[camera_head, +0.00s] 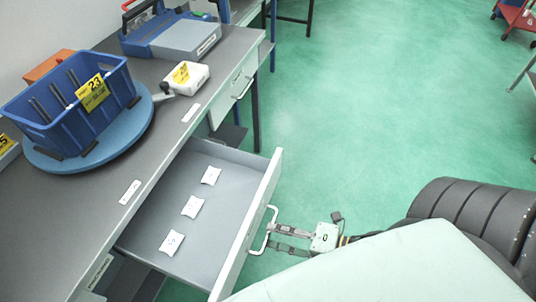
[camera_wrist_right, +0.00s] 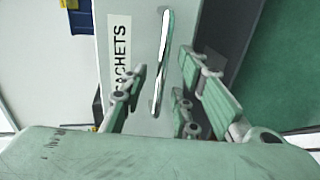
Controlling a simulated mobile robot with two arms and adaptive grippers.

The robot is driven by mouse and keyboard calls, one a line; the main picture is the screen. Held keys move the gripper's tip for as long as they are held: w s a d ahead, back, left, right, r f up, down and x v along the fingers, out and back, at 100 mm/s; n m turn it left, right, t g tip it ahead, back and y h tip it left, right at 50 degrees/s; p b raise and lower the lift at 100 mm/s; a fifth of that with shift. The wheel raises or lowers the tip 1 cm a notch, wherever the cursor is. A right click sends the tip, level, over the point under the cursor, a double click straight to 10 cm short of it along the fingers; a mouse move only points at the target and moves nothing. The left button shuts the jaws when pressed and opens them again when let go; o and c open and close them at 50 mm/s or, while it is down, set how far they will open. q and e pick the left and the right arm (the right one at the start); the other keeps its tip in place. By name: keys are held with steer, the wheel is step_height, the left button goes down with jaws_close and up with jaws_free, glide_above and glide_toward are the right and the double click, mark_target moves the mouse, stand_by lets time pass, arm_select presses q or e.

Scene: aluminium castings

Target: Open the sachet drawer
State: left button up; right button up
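The sachet drawer (camera_head: 215,168) is pulled well out from under the bench. Three white sachets, one of them here (camera_head: 191,207), lie in a row on its grey floor. Its front shows in the right wrist view with a white label (camera_wrist_right: 120,60) reading SACHETS and an upright-looking metal bar handle (camera_wrist_right: 162,65). In the head view the handle (camera_head: 265,229) is on the drawer's outer face. My right gripper (camera_head: 271,238) is at the handle. In the wrist view its fingers (camera_wrist_right: 162,80) stand apart on either side of the bar, with gaps visible. My left gripper is not in view.
The grey bench (camera_head: 105,205) carries a blue bin (camera_head: 70,105) on a round blue turntable (camera_head: 140,125), a white box (camera_head: 187,78) and a blue-grey device (camera_head: 185,40). Another drawer (camera_head: 235,88) farther along is closed. Green floor (camera_head: 350,110) right of the bench is clear.

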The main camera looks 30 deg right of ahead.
steer(key=v, duration=0.8)
steer(key=shift+s+d, duration=0.1)
steer(key=shift+s, duration=0.05)
